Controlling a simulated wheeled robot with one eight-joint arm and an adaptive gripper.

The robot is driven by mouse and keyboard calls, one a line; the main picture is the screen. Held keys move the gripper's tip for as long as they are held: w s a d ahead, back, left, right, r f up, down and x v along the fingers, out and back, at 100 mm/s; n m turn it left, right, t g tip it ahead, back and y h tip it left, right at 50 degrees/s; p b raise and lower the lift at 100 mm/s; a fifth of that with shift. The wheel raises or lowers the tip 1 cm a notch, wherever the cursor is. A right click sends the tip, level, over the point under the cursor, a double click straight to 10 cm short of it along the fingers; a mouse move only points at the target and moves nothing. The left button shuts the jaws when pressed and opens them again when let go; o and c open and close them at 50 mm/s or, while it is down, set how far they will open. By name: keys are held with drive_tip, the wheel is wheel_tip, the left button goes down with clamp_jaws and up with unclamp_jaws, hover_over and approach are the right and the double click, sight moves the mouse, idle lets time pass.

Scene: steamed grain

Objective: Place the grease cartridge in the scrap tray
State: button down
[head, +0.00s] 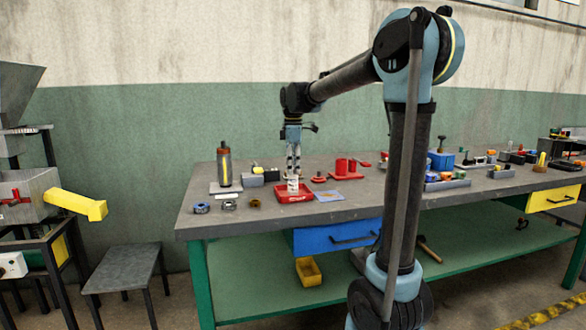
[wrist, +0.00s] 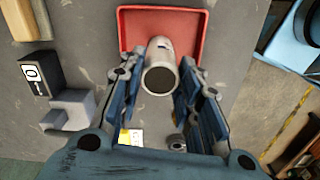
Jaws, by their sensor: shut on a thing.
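The grease cartridge, a pale grey-white cylinder (head: 293,184), is upright between the fingers of my gripper (head: 293,174). In the wrist view my gripper (wrist: 160,82) is shut on the cartridge (wrist: 159,76), whose dark round end faces the camera. The scrap tray is a shallow red tray (head: 295,198) on the grey workbench, directly below the gripper. In the wrist view the tray (wrist: 197,50) lies beyond the cartridge, which overlaps its near part. I cannot tell whether the cartridge touches the tray floor.
A dark bottle with a yellow stripe (head: 224,166) and a grey block (head: 252,179) stand left of the tray.

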drive_tip(key=c, duration=1.2)
unclamp_jaws()
drive_tip(key=shift+f, duration=0.1)
wheel_tip(320, 180, up, 12)
drive_tip(key=shift+r, duration=0.15)
drive_tip(key=s+d+f+m+t, duration=0.1)
drive_tip(key=s+d+f+m, duration=0.8)
drive_tip(key=s+d+f, duration=0.55)
drive_tip(key=s+d+f+m, duration=0.2)
drive_tip(key=s+f+m, duration=0.1)
drive_tip(key=s+f, duration=0.3)
drive_tip(key=s+d+f+m, duration=0.2)
drive_tip(key=s+f+m, duration=0.1)
drive_tip(key=s+f, duration=0.2)
drive_tip(key=s+d+f+m+t, duration=0.1)
drive_tip(key=s+d+f+m, duration=0.2)
drive_tip(key=s+f, duration=0.3)
drive_tip(key=shift+s+f+m, duration=0.15)
drive_tip(key=shift+f+m, duration=0.05)
drive_tip(key=shift+f, duration=0.45)
drive_tip(key=shift+s+f+m, duration=0.15)
drive_tip(key=shift+f+m, duration=0.05)
drive_tip(key=shift+f, duration=0.4)
